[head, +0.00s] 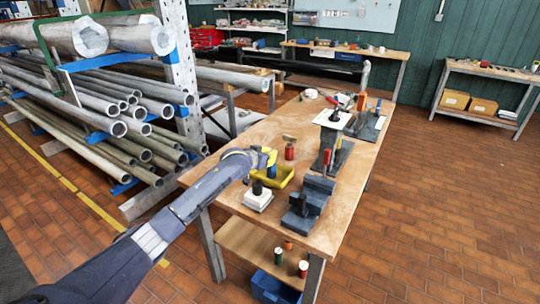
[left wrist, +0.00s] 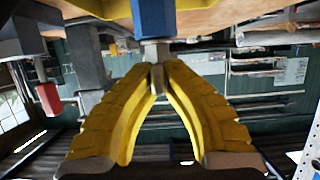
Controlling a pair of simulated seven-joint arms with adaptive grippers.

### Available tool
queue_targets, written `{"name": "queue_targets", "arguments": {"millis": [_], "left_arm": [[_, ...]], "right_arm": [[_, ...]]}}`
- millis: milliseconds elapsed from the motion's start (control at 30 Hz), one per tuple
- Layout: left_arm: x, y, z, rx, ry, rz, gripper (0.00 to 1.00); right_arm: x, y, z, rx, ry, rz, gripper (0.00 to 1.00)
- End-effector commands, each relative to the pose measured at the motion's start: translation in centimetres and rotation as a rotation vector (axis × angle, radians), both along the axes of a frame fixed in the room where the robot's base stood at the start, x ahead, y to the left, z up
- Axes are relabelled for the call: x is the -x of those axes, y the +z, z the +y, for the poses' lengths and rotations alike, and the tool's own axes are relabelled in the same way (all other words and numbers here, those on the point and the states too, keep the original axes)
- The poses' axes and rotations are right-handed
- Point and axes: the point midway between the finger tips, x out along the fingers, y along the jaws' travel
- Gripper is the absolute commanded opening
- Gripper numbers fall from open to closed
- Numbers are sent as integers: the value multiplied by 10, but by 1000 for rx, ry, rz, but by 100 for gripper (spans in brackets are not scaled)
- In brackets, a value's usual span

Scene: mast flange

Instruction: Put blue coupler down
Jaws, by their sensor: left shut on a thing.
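My left gripper (head: 266,160) reaches in from the left over the near part of the workbench. Its yellow fingers (left wrist: 158,80) are shut on the blue coupler (left wrist: 154,18), which has a grey stem between the fingertips. In the head view the coupler (head: 271,171) shows as a small dark blue piece just below the fingers, in front of the yellow bin (head: 284,177). I cannot tell whether it touches the bin or anything below. My right gripper is not in view.
A white block with a black top (head: 258,200) stands on the workbench (head: 240,217) near the gripper. A dark grey vise (head: 306,203) is to the right. A red cylinder (head: 289,152) and a grey stand (head: 331,150) are behind. Bare wood lies at the bench's left edge.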

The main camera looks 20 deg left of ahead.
Motion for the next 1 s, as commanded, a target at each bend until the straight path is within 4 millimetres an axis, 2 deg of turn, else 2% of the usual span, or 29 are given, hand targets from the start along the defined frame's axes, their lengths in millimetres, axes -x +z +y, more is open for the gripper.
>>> {"name": "queue_targets", "arguments": {"millis": [267,300,467,500,800,1000], "left_arm": [[0,0,0,1,0,-2,0],[0,-2,0,1,0,0,10],[0,-2,0,0,0,0,28],[0,-2,0,0,0,0,29],[0,1,0,-1,0,0,29],[16,6,4,-1,-1,1,29]], "right_arm": [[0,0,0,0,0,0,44],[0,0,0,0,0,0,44],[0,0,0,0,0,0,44],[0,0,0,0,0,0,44],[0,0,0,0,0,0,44],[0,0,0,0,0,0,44]]}}
